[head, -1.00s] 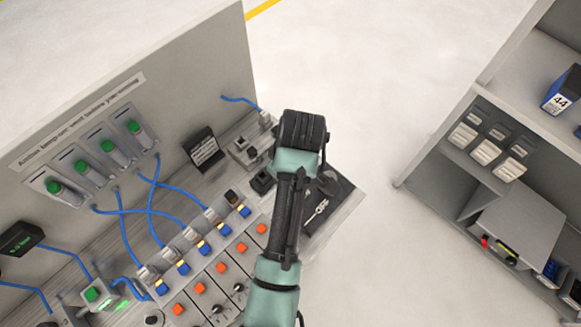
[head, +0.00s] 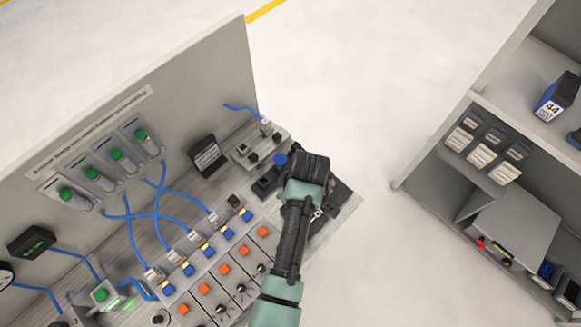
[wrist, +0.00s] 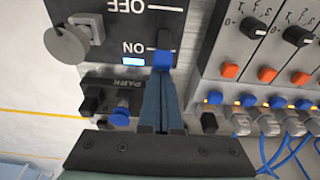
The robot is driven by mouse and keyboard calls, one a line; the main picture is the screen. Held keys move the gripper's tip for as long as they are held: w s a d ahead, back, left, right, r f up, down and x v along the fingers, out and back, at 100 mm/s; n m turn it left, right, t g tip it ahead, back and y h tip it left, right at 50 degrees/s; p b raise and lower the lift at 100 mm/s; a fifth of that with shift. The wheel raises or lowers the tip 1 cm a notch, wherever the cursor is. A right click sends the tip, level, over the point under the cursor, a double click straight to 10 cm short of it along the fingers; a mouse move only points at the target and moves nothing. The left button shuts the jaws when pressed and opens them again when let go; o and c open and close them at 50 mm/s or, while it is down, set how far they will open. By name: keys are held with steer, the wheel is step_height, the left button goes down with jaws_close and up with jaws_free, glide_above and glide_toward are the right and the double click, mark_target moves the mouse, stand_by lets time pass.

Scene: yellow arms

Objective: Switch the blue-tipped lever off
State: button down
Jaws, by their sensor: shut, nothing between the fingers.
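In the wrist view the blue-tipped lever (wrist: 163,60) stands on a black plate with ON and OFF printed on it. Its blue tip is at the ON end, beside a lit blue-white lamp (wrist: 132,63). My gripper (wrist: 162,82) is shut and empty. Its fingertips are right at the blue tip, on the side away from OFF; I cannot tell whether they touch it. In the head view my wrist (head: 303,168) is over the black plate (head: 342,195) at the bench's right end and hides the lever and fingers.
A blue round button (wrist: 120,115) on the PARK box is left of my fingers; it also shows in the head view (head: 280,160). A grey round disc (wrist: 67,45) sits left of OFF. Orange buttons (wrist: 231,70) and black knobs are to the right. Open floor lies beyond the bench.

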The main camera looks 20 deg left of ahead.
steer(key=shift+s+d+r+y, duration=0.1)
steer(key=shift+d+r+y, duration=0.15)
steer(key=shift+y, duration=0.35)
steer(key=shift+s+d+t+y, duration=0.1)
steer(key=shift+d+t+y, duration=0.2)
steer(key=shift+s+d+y+b, duration=0.15)
steer(key=shift+d+y+b, duration=0.15)
steer(key=shift+d+y, duration=0.25)
steer(key=d+y+b, duration=0.1)
steer(key=b, duration=0.1)
steer(key=t+y+b, duration=0.1)
steer(key=y+b, duration=0.1)
steer(key=shift+s+d+f+t+y, duration=0.1)
steer(key=shift+s+d+t+y, duration=0.2)
steer(key=shift+s+d, duration=0.1)
steer(key=shift+d+r+y+b, duration=0.1)
steer(key=shift+r+y+b, duration=0.15)
steer(key=shift+y+b, duration=0.15)
steer(key=shift+r+p, duration=0.3)
steer(key=shift+r, duration=0.1)
steer(key=shift+r+p, duration=0.6)
steer(key=shift+r, duration=0.05)
